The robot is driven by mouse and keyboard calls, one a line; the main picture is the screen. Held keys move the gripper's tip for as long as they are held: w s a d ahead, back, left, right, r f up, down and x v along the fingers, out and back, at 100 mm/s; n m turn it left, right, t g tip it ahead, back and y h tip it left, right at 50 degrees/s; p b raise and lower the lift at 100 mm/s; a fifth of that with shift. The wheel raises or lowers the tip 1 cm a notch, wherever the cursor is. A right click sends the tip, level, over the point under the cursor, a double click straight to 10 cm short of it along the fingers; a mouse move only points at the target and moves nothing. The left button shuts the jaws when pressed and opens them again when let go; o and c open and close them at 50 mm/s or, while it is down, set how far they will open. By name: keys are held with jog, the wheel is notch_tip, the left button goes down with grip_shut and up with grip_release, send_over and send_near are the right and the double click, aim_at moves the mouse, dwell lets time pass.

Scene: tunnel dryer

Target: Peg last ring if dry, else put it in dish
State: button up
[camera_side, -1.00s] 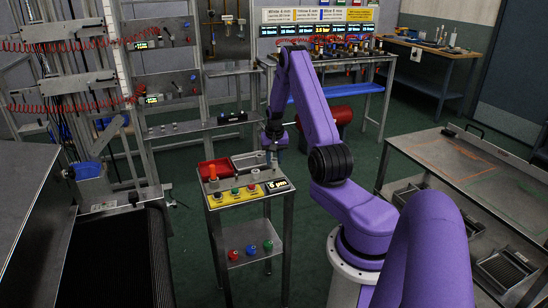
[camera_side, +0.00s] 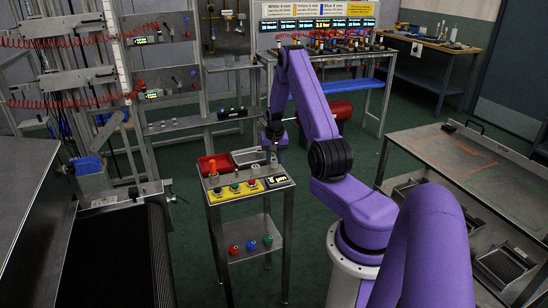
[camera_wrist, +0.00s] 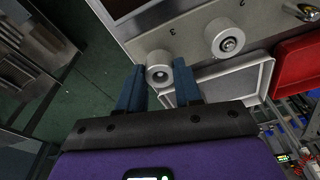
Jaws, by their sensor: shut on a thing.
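A pale grey ring (camera_wrist: 159,68) with a dark hole sits between my fingertips in the wrist view. My gripper (camera_wrist: 158,82) is shut on it, with one blue finger on each side. In the side view my gripper (camera_side: 270,143) is at the far right of the small stand (camera_side: 238,203); the ring is too small to make out there. A second pale ring (camera_wrist: 225,38), around a metal pin, is on the metal surface ahead. A red dish (camera_wrist: 298,65) lies to the right and also shows in the side view (camera_side: 208,160).
A pale shallow tray (camera_wrist: 225,82) lies beside the red dish, close to my right finger.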

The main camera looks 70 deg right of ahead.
jog(key=shift+f, duration=0.45)
jog(key=o, duration=1.1)
jog(key=r, duration=0.5)
jog(key=s+a+r, duration=0.1)
jog(key=r, duration=0.5)
jog(key=a+r, duration=0.1)
jog(key=r, duration=0.5)
jog(key=shift+s+a, duration=0.15)
